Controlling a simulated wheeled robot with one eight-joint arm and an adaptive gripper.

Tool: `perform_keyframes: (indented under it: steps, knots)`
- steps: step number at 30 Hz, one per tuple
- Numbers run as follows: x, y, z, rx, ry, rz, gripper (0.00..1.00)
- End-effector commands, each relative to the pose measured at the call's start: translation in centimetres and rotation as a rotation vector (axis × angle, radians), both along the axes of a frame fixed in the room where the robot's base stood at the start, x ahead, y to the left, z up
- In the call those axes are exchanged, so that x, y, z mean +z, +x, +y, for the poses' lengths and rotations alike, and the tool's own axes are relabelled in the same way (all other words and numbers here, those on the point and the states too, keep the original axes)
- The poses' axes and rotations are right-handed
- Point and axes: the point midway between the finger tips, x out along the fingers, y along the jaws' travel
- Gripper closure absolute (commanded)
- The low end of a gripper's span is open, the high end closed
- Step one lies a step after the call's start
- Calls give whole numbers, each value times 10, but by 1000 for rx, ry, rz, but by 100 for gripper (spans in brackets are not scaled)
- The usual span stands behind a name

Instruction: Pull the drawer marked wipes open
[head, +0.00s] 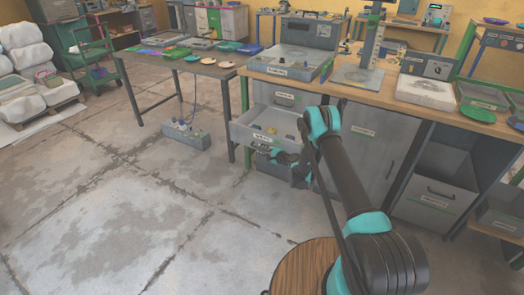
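A grey drawer (240,131) under the workbench stands pulled out, with several small items inside. The label on its front is too small to read, so I cannot tell if it is the one marked wipes. My gripper (272,153) is at this drawer's front, low and to the right, by the handle. It is small and dark here, and I cannot tell whether its fingers are open, shut or around the handle. Another labelled drawer front (286,99) sits above the open drawer and looks closed.
The workbench (257,71) carries a press, a grey console (290,62) and trays. Grey cabinet doors (366,150) and a lower drawer (436,197) are to the right. A small box with knobs (186,134) lies on the floor.

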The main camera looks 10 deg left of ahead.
Motion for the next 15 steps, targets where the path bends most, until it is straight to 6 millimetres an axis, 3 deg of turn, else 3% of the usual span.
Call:
perform_keyframes:
  steps: [5, 10, 11, 12, 15]
  knots:
    - [10, 0, 1, 1, 0, 0, 81]
    - [37, 0, 0, -1, 1, 0, 81]
    - [43, 0, 0, -1, 2, 0, 76]
    - [50, 0, 0, -1, 2, 0, 81]
    - [67, 0, -1, -1, 2, 0, 81]
